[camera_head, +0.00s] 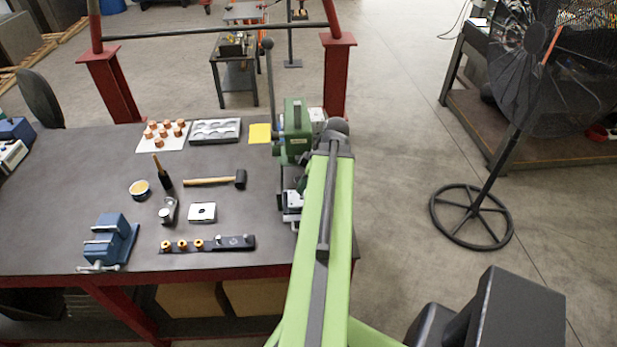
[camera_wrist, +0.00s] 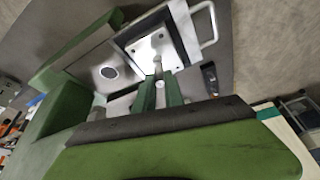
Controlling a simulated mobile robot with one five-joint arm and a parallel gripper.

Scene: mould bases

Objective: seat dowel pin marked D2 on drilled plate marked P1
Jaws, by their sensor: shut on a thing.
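In the wrist view my gripper (camera_wrist: 160,88) is shut on a slim, light metal dowel pin (camera_wrist: 158,66). The pin points toward a bright drilled plate (camera_wrist: 142,50) with small dark holes, seated in a metal fixture. I cannot tell whether the pin's far end touches the plate or is in a hole. In the head view a pale plate (camera_head: 292,201) shows beside my green arm, low on the green press. My gripper is hidden there by the arm. No D2 or P1 mark is legible.
A bent metal handle (camera_wrist: 207,25) rises by the plate. The green press (camera_head: 294,132) stands at the bench's right edge. A light block (camera_head: 202,212), a mallet (camera_head: 215,182), a blue vise (camera_head: 110,243) and a dark strip with copper rings (camera_head: 226,243) lie left of my arm.

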